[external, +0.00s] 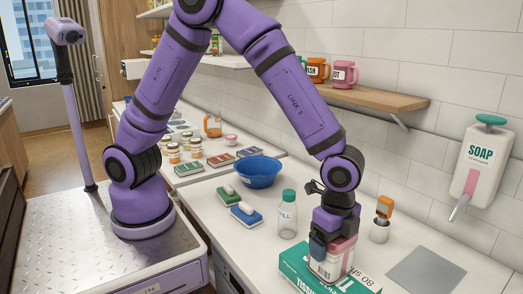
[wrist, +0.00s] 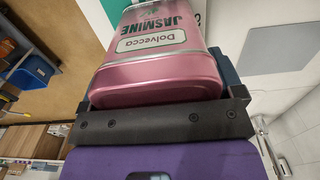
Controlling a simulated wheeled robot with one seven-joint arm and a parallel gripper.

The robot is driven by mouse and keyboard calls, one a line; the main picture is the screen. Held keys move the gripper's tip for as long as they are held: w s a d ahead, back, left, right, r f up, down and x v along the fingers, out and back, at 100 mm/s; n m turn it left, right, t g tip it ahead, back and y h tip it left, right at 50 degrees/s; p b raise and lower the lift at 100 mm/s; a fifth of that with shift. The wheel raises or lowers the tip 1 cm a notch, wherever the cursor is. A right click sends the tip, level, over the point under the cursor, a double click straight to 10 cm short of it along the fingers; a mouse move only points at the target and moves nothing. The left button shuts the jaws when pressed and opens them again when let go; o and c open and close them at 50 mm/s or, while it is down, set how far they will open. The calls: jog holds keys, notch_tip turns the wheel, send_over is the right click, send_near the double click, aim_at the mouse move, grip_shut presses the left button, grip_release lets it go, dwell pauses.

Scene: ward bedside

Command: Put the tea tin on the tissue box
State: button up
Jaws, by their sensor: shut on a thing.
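The tea tin is pink with a pale label reading "Dolvecca Jasmine" and fills the upper middle of the wrist view (wrist: 160,70). In the external view the tin (external: 328,266) is upright at the lower middle, directly over the tissue box. The tissue box (external: 293,268) is teal and white and lies flat on the counter. My gripper (external: 333,248) points down and is shut on the tin. The tin's base meets the box top in the picture; I cannot tell whether it rests there or hangs just above. The gripper and tin hide part of the box top.
A soap dispenser (external: 482,160) hangs on the wall.

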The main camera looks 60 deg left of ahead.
jog(key=shift+f, duration=0.15)
jog(key=o, duration=0.8)
